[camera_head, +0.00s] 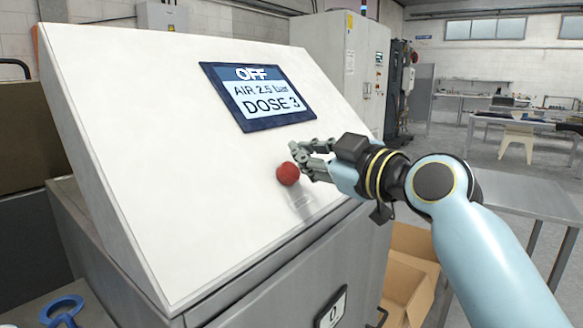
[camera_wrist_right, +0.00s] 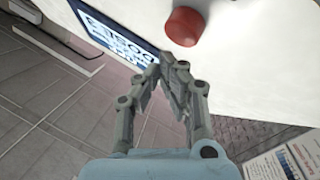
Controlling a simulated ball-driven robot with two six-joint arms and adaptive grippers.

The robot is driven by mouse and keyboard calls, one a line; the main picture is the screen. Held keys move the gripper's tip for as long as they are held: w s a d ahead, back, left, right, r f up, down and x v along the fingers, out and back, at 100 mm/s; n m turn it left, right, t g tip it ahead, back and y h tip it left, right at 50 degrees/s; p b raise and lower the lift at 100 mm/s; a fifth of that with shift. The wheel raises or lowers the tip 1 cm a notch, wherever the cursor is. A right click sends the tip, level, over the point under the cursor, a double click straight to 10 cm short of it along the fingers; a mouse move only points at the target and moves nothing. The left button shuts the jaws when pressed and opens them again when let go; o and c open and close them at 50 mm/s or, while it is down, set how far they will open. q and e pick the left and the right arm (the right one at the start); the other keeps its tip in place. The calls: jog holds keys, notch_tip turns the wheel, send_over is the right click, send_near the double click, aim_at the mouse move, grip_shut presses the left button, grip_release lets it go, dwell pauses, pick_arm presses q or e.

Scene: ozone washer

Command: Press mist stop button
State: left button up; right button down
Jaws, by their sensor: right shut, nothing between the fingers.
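A round red button (camera_head: 288,173) stands out from the sloped white panel (camera_head: 180,190), below the display (camera_head: 259,95). The display reads OFF, AIR 2.5 bar and DOSE 3. My right gripper (camera_head: 297,152) is shut and empty, with its fingertips just beside and above the red button in the head view. In the right wrist view the red button (camera_wrist_right: 184,26) lies beyond the fingertips (camera_wrist_right: 166,66), with a visible gap in the picture. I cannot tell the exact distance to the panel. My left gripper is not in view.
A grey cabinet with a handle plate (camera_head: 331,309) is under the panel. A cardboard box (camera_head: 408,275) stands open on the right, below my right arm. A blue ring-shaped item (camera_head: 63,311) is at lower left. A metal table (camera_head: 535,192) is at right.

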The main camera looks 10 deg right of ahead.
jog(key=s+d+r+p, duration=0.1)
jog(key=s+r+p, duration=0.1)
jog(key=r, duration=0.1)
jog(key=shift+s+d, duration=0.15)
jog(key=shift+d, duration=0.25)
jog(key=shift+f, duration=0.1)
